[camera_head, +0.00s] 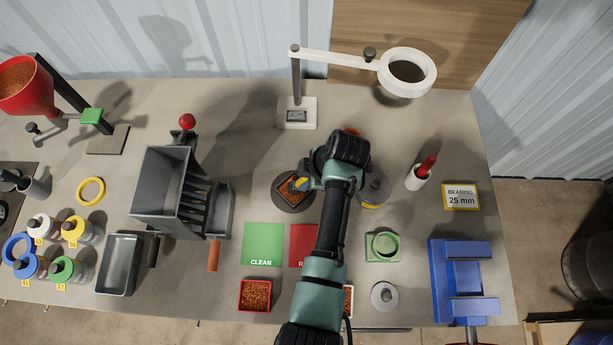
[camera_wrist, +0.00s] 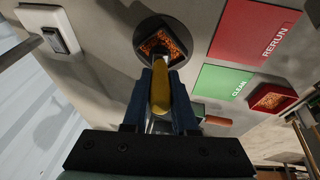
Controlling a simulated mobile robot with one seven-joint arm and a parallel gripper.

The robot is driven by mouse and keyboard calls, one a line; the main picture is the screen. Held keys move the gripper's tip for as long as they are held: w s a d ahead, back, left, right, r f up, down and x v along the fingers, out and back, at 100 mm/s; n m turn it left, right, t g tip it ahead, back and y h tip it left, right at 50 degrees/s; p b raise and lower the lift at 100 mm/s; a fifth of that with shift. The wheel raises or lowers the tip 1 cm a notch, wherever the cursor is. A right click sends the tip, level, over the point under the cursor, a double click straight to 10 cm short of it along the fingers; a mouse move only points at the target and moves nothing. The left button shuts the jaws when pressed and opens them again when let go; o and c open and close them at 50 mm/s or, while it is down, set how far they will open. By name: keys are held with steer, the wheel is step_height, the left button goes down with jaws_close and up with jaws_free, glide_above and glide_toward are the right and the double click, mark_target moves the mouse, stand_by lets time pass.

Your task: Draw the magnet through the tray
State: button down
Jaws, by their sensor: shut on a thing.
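A small square tray (camera_head: 288,194) with copper-coloured scrap sits on a dark round plate (camera_head: 284,206), left of my wrist. In the wrist view the tray (camera_wrist: 176,36) is at top centre, just beyond my fingertips. My gripper (camera_wrist: 160,75) is shut on a yellow-handled tool (camera_wrist: 160,92), which looks like the magnet. Its yellow part also shows in the head view (camera_head: 300,183), at the tray's right side. Its far end points at the tray's near edge. I cannot tell whether it touches the scrap.
The green CLEAN mat (camera_head: 263,240) and red RERUN mat (camera_head: 299,240) lie in front of the plate. A red tray of scrap (camera_head: 255,296) stands at the front. A grey slotted hopper (camera_head: 160,190) stands left; a ring lamp (camera_head: 408,72) overhangs behind.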

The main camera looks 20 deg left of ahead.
steer(key=shift+r+p, duration=2.15)
steer(key=shift+r, duration=0.65)
steer(key=shift+r, duration=0.1)
step_height(320, 180, up, 3)
steer(key=p, duration=0.2)
steer(key=shift+p, duration=0.35)
